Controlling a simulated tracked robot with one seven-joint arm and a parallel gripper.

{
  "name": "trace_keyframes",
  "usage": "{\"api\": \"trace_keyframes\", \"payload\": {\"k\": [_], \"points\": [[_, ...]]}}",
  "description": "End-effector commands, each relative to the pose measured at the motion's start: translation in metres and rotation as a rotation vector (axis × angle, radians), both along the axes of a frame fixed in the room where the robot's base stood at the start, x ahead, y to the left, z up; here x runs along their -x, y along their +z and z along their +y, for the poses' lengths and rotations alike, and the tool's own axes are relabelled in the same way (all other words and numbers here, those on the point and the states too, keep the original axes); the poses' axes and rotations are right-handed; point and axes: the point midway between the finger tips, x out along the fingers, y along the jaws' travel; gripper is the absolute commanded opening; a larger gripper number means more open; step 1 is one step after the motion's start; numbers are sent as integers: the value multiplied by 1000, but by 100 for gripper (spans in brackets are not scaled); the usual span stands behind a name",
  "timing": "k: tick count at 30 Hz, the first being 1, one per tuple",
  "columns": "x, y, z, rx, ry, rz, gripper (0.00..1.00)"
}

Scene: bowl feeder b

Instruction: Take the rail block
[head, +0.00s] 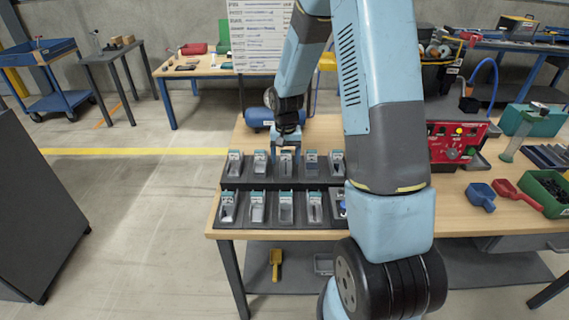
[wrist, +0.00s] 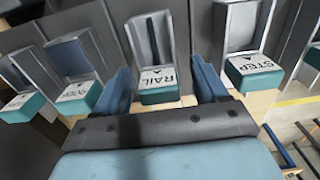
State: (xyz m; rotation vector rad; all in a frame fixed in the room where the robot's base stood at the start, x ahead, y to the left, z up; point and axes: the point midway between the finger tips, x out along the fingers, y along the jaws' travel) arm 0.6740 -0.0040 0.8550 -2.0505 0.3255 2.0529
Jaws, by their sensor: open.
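The rail block (wrist: 160,96) has a teal end and a white top lettered RAIL; in the wrist view it sits in a grey slot holder, upper centre. My gripper (wrist: 161,70) is open, with one blue finger to each side of the rail block and nothing held. I cannot tell how far the fingers reach down beside it. In the head view my gripper (head: 287,147) is over the back row of the black rack (head: 270,187), at the middle holder, and partly hides it.
The rack holds two rows of holders.

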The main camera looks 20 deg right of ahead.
Motion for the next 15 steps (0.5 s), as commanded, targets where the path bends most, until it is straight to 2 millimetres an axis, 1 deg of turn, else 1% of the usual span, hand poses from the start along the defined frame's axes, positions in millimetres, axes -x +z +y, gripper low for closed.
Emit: {"api": "trace_keyframes", "payload": {"k": [3,9,11,15], "points": [[0,-5,0,0,0,0,72],[0,-5,0,0,0,-1,72],[0,-5,0,0,0,-1,68],[0,-5,1,0,0,-1,54]]}}
